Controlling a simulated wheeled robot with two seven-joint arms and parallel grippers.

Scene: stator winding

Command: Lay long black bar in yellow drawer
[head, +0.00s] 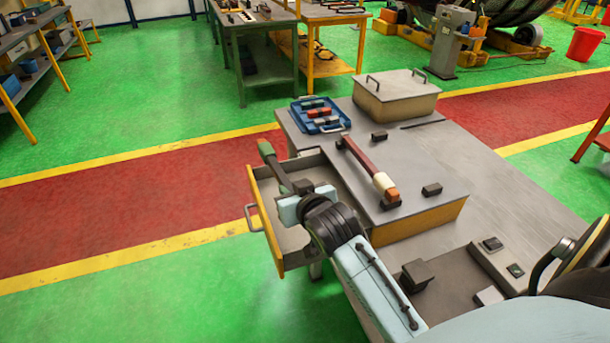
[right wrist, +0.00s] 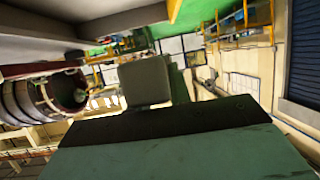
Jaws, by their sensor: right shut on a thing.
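The yellow drawer (head: 262,212) stands pulled open at the left side of the bench, its grey inside partly hidden by my right arm. My right gripper (head: 302,194) is over the drawer, shut on a long dark bar (head: 280,175) with a green end piece. The bar is tilted, its green end pointing up and away near the drawer's far left corner. I cannot tell whether it touches the drawer. In the right wrist view a dark and green surface (right wrist: 160,140) fills the bottom, close to a grey finger (right wrist: 145,80). My left gripper is not in view.
On the bench top lie a red bar with a cream and orange end (head: 368,168), small black blocks (head: 431,189) and a thin black strip (head: 423,123). A blue tray (head: 340,126) and a lidded box (head: 396,98) stand behind. Free floor lies left of the drawer.

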